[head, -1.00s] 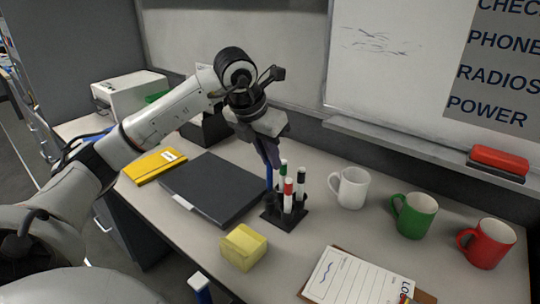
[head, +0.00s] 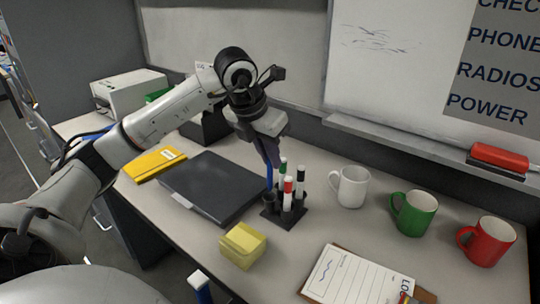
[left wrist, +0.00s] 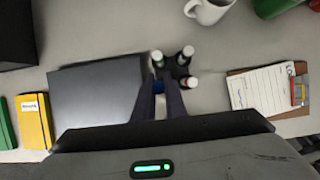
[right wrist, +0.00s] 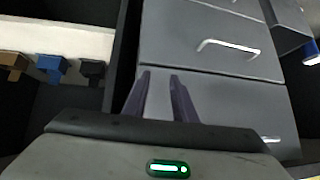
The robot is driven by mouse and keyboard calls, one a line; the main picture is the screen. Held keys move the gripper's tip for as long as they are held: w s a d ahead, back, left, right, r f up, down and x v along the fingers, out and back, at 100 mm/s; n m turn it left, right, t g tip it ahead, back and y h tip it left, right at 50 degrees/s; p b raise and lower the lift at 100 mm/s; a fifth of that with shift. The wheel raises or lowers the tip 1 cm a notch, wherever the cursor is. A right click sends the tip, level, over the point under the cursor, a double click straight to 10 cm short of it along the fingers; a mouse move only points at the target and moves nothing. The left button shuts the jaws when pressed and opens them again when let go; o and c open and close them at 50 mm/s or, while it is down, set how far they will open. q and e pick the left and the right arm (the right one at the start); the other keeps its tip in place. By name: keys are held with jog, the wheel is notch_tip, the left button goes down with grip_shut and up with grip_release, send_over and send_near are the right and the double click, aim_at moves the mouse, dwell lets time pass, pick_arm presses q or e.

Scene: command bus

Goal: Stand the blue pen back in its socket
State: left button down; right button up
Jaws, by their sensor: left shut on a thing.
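The blue pen (head: 269,177) is upright in my left gripper (head: 272,163), whose fingers are shut on it from above. The black pen holder (head: 272,217) stands on the desk below with green, red and black pens in it. The blue pen's lower end is at the holder's left rear part; I cannot tell whether it is inside a socket. In the left wrist view the blue pen (left wrist: 158,87) shows between the fingertips, beside the holder's white-topped pens. My right gripper (right wrist: 160,76) is open and empty, in front of grey drawers (right wrist: 215,55).
A dark closed laptop or binder (head: 210,185) lies left of the holder. A white mug (head: 350,188), green mug (head: 412,213) and red mug (head: 488,243) stand to the right. A yellow note block (head: 242,246) and clipboard (head: 355,278) lie in front.

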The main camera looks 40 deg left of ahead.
aim_at(268, 170)
pick_arm(q)
jog(key=shift+f, duration=0.25)
dwell(0.3)
jog(key=shift+f+b, duration=0.85)
jog(key=shift+f, duration=0.05)
jog(key=shift+f, duration=0.2)
jog(key=shift+f+b, duration=0.65)
jog(key=shift+f, duration=0.1)
jog(key=shift+f+b, duration=0.65)
jog(key=shift+f, duration=0.05)
dwell(0.3)
jog(key=c, duration=1.7)
grip_release()
